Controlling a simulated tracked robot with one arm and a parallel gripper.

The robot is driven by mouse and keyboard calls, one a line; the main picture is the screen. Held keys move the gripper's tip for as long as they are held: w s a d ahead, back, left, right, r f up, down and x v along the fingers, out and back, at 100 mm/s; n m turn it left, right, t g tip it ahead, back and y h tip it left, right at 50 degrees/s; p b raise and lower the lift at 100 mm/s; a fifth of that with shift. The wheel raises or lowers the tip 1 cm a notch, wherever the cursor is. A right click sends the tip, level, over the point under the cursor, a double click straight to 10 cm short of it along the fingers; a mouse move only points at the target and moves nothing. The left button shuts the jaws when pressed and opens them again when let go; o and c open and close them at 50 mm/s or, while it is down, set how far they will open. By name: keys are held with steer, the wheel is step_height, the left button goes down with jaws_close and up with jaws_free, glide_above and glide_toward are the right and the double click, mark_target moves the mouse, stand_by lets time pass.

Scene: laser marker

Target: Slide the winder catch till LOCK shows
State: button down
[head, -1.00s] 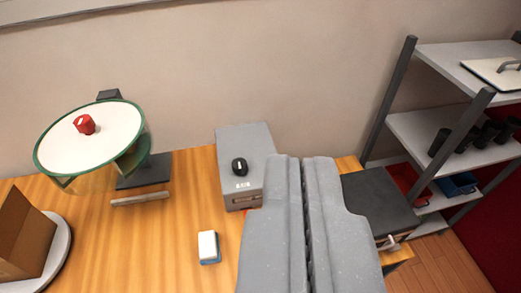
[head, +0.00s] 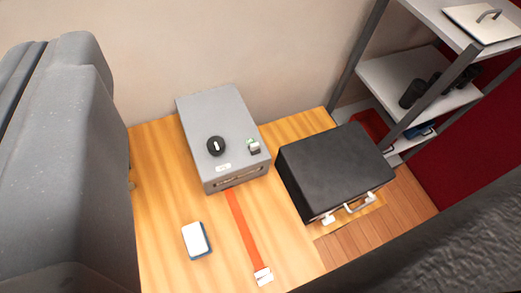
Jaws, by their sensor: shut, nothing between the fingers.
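A grey box (head: 200,120), apparently the winder, stands on the wooden bench near the wall. A red-orange strap (head: 243,230) runs from its front slot. On its top are a black round knob (head: 216,146) with a white mark and, to the right, a small light-and-dark catch (head: 254,147) with a bit of green beside it. I cannot read any LOCK lettering there. My gripper (head: 42,58) fills the left side of the view, shut and empty. It is left of the box in the picture and apart from the catch.
A black case (head: 335,165) with a pale handle stands close to the right of the box. A white-and-blue block (head: 196,240) lies in front. The strap ends in a white tag (head: 263,276). A shelf rack (head: 400,75) stands at the right. Bench around the block is clear.

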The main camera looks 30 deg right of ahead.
steer(key=w+d+f+m+g+b, duration=0.1)
steer(key=w+d+f+m, duration=0.2)
steer(key=f, duration=0.5)
steer(key=w+d+f+m+g+b, duration=0.1)
steer(key=w+d+f+m, duration=0.25)
steer(key=f, duration=0.45)
steer(key=w+d+f+m+g+b, duration=0.1)
steer(key=w+d+f+m+g, duration=0.2)
steer(key=f, duration=0.5)
steer(key=d+f+m+b, duration=0.1)
steer(key=d+f+m, duration=0.1)
steer(key=f, duration=0.4)
steer(key=d+f+m, duration=0.3)
steer(key=d+f, duration=0.1)
steer(key=f, duration=0.3)
steer(key=d+f+m+g+b, duration=0.1)
steer(key=d+f+m, duration=0.2)
steer(key=f, duration=0.4)
steer(key=shift+w+d+f+b, duration=0.2)
steer(key=shift+w+d+b, duration=0.05)
steer(key=shift+w+b, duration=0.05)
glide_toward(257, 149)
steer(key=f, duration=0.2)
steer(key=f+b, duration=0.1)
steer(key=f, duration=0.1)
steer(key=shift+w+a+f, duration=0.1)
steer(key=shift+w+a, duration=0.05)
steer(key=shift+w, duration=0.05)
steer(key=w, duration=0.3)
steer(key=shift+w, duration=0.45)
